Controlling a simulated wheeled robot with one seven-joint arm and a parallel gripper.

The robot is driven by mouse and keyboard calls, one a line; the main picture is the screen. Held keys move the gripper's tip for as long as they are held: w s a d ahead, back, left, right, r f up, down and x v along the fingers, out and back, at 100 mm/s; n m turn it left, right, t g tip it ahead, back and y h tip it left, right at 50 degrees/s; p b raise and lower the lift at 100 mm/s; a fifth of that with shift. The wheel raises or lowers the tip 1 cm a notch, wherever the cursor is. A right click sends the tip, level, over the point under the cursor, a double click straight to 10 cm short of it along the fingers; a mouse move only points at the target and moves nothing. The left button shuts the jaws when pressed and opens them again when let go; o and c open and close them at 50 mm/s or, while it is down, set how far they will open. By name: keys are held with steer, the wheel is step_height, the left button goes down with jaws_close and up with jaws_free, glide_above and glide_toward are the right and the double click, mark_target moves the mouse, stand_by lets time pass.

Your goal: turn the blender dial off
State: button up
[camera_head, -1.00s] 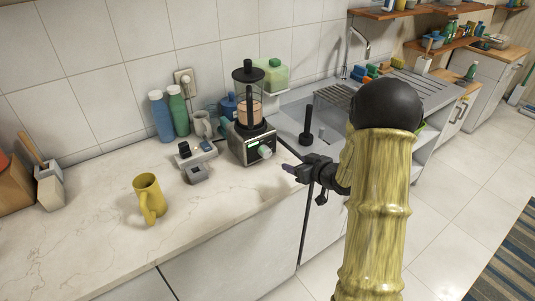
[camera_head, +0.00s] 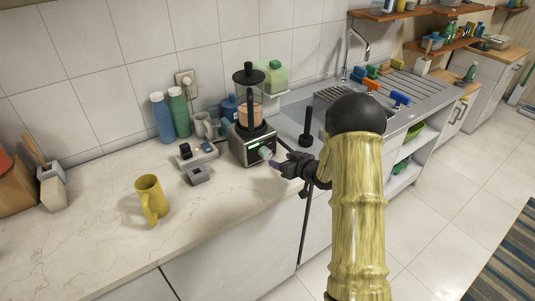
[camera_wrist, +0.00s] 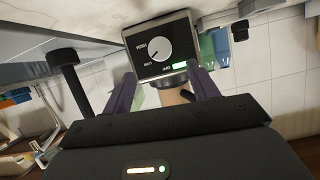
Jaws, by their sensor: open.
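The blender (camera_head: 252,143) stands on the counter near the sink, with a dark metallic base, a clear jar and a black lid. Its pale dial (camera_head: 265,153) is on the front of the base, beside a small green-lit panel. In the wrist view the blender base is tilted and the dial (camera_wrist: 160,50) shows a pointer and printed marks too small to read surely. My gripper (camera_head: 272,164) is open and empty, close in front of the dial in the head view. In the wrist view its two purple fingers (camera_wrist: 162,72) are spread below the dial, apart from it.
A grey switch box (camera_head: 197,155) and a small grey block (camera_head: 197,175) lie left of the blender. A yellow mug (camera_head: 150,200) stands on the counter. A black upright handle (camera_head: 306,128) stands by the sink (camera_head: 290,112). Bottles (camera_head: 162,117) stand at the wall.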

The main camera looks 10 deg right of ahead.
mark_target(268, 155)
steer(key=p+x, duration=0.1)
steer(key=x, duration=0.9)
steer(key=shift+a+p, duration=0.1)
steer(key=shift+p, duration=0.3)
steer(key=c, duration=1)
